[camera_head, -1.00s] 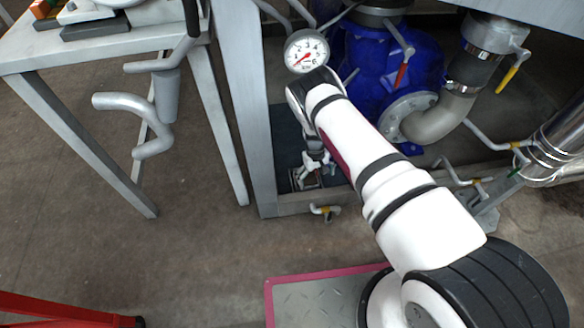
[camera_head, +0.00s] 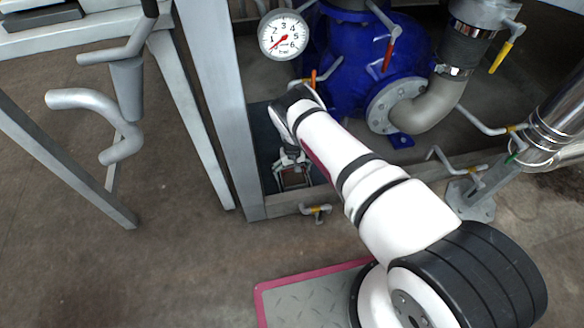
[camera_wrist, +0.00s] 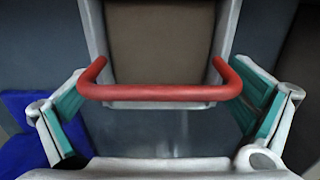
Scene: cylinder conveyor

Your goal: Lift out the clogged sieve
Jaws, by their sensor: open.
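The sieve fills the upper middle of the wrist view, with a pale metal frame around a brown, clogged-looking panel (camera_wrist: 160,45). Its red handle (camera_wrist: 160,92) is a U-shaped bar across the near end. My gripper (camera_wrist: 163,100) is open, with one green-padded finger at each end of the handle. Neither finger is visibly closed on it. In the head view my gripper (camera_head: 291,160) is low beside the inner side of the grey frame post, over a dark floor panel. A small pale frame shows just below it, too small to make out well.
A blue pump housing (camera_head: 365,70) with a grey elbow pipe (camera_head: 430,108) stands right of my arm. A pressure gauge (camera_head: 283,35) hangs above it. A grey post (camera_head: 222,110) and a low valve (camera_head: 316,209) are close by. A metal table (camera_head: 75,35) stands left.

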